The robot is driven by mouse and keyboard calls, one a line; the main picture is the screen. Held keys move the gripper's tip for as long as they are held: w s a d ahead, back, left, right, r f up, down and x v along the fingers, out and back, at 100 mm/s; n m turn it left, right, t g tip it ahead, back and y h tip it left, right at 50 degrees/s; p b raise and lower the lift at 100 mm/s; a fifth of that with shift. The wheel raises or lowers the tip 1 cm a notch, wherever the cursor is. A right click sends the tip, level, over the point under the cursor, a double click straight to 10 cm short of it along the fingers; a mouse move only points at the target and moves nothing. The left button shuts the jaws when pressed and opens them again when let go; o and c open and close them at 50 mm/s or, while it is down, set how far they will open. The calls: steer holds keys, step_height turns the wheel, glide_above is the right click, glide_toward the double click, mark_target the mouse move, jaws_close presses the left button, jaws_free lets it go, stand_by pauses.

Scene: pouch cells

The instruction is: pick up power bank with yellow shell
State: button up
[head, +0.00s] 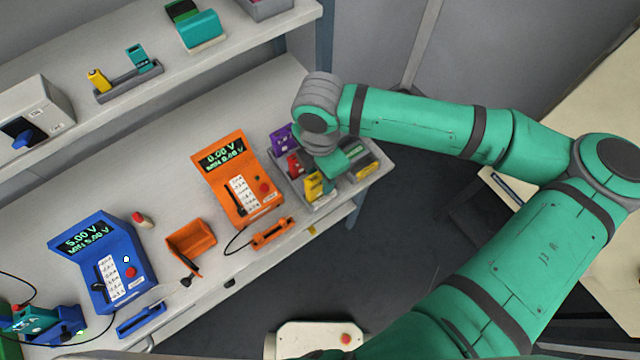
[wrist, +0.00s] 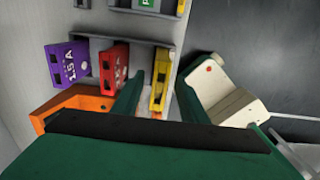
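The power bank with the yellow shell (wrist: 160,80) stands upright in a grey tray (wrist: 115,37), at the tray's right side in the wrist view. In the head view it shows (head: 313,184) just below my wrist. My gripper (wrist: 158,82) is open. Its green fingers reach down on either side of the yellow power bank, the left one between it and the red power bank (wrist: 114,70). Gaps show on both sides, so I see no firm contact. The lower part of the yellow power bank is partly hidden by my gripper.
A purple power bank (wrist: 67,63) stands left of the red one. An orange meter (head: 238,180) is close to the tray (head: 322,206). A blue meter (head: 105,262) and an orange bin (head: 190,239) stand farther left. A shelf (head: 225,60) runs above the bench.

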steer(key=shift+f, duration=0.1)
steer(key=shift+c, duration=0.3)
jaws_close()
